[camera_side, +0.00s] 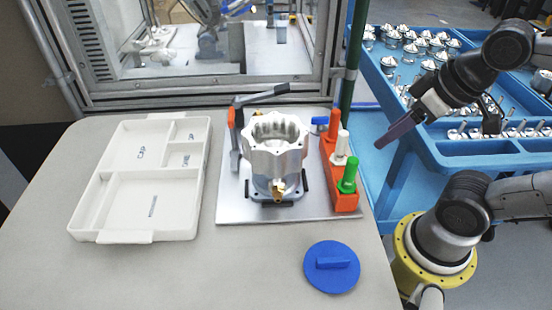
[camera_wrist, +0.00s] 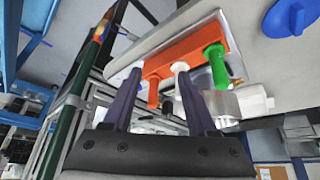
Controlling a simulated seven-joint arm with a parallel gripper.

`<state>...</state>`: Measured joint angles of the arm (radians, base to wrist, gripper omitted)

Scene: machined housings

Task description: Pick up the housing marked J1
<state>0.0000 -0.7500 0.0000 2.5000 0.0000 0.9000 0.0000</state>
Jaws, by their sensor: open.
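A silver machined housing (camera_side: 275,160) with a scalloped open top stands upright on a metal fixture plate (camera_side: 235,208) in the middle of the table. A brass fitting (camera_side: 278,190) shows at its front. I cannot read a J1 mark on it. Part of a silver body, likely this housing, shows in the wrist view (camera_wrist: 240,103). My gripper (camera_side: 385,142) is above the blue cart's near edge, right of the fixture and apart from the housing. Its two dark purple fingers (camera_wrist: 158,75) are open, with nothing between them; the orange block shows beyond them.
An orange block (camera_side: 343,198) with red, white and green pegs stands right of the housing. A grey-handled clamp (camera_side: 262,97) is behind it. A white tray (camera_side: 120,205) lies left and a blue lid (camera_side: 332,267) in front. The blue cart (camera_side: 440,150) holds several metal parts.

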